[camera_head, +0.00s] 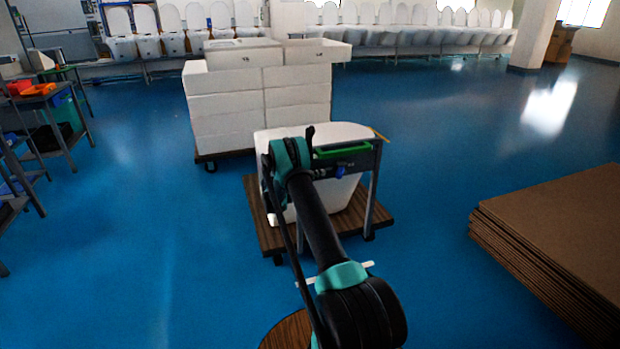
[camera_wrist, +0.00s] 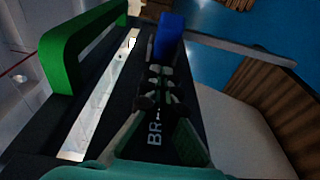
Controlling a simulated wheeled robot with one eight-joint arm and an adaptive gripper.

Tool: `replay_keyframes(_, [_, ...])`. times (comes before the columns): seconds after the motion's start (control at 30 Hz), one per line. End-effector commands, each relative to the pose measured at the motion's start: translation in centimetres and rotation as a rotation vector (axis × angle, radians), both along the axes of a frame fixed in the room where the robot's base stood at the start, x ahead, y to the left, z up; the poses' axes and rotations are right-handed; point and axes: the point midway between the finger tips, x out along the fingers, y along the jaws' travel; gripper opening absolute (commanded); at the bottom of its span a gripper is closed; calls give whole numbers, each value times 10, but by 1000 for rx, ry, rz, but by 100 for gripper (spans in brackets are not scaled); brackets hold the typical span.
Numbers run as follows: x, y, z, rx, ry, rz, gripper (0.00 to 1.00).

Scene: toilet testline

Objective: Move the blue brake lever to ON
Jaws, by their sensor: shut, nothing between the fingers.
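The blue brake lever (camera_wrist: 169,37) shows in the wrist view just beyond my fingertips, at the top middle. In the head view it is a small blue piece (camera_head: 341,170) below the green handle on the cart. My gripper (camera_wrist: 160,82) is shut and empty, pointing at the lever's near end. I cannot tell whether the fingertips touch the lever. A dark panel (camera_wrist: 97,138) with white letters starting "BR" lies under the gripper; the rest of the label is hidden by the fingers. In the head view my arm hides part of the cart.
A green handle (camera_wrist: 72,50) rises on the left of the panel, also in the head view (camera_head: 343,151). A white toilet body (camera_head: 346,194) sits on the wooden cart (camera_head: 379,214). White boxes (camera_head: 230,110) stand behind. Stacked brown boards (camera_head: 560,220) lie right. Blue floor is open between.

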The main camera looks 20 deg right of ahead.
Motion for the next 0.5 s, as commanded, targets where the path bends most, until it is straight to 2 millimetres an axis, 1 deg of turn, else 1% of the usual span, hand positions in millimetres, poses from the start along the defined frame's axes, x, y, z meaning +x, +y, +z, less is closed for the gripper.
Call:
replay_keyframes(0.03, [-1, -10, 0, 0, 0, -3, 0])
replay_keyframes(0.2, [-15, -27, 0, 0, 0, -1, 0])
replay_keyframes(0.33, [-20, -35, 0, 0, 0, -1, 0])
replay_keyframes(0.5, [-21, -37, 0, 0, 0, 0, 0])
